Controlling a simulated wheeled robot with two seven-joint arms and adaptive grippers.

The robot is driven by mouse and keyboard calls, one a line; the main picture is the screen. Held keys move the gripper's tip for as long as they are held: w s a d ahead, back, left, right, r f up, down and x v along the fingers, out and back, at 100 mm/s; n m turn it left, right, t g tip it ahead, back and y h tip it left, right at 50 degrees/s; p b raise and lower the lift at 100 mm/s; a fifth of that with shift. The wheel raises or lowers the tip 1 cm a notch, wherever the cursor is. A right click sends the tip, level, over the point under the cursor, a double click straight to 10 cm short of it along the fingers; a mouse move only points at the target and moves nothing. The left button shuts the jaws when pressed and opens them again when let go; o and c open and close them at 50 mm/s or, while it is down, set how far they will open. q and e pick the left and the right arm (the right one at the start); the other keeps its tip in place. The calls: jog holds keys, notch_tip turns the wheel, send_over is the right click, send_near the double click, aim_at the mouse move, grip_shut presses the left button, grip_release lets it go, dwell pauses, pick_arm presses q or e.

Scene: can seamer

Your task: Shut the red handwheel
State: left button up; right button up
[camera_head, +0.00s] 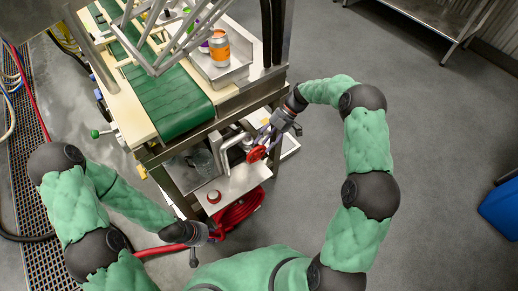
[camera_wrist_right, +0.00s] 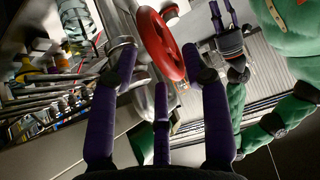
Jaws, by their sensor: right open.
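The red handwheel (camera_head: 256,154) is on the metal machine under the conveyor's end. It also shows in the right wrist view as a red ring (camera_wrist_right: 152,42), seen at a slant. My right gripper (camera_head: 272,138) is beside it, reaching in from the right. In the right wrist view its purple fingers (camera_wrist_right: 160,65) are spread, with the wheel's rim just ahead of and between them; I cannot tell whether they touch it. My left gripper (camera_head: 212,234) is low, below the machine's shelf. In the right wrist view its purple fingers (camera_wrist_right: 224,14) look apart and empty.
A green conveyor (camera_head: 172,98) runs above the machine. An orange-labelled can (camera_head: 219,48) stands in a metal tray (camera_head: 238,72).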

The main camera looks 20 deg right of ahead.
jog(key=v, duration=0.6)
jog(key=shift+d+r, duration=0.25)
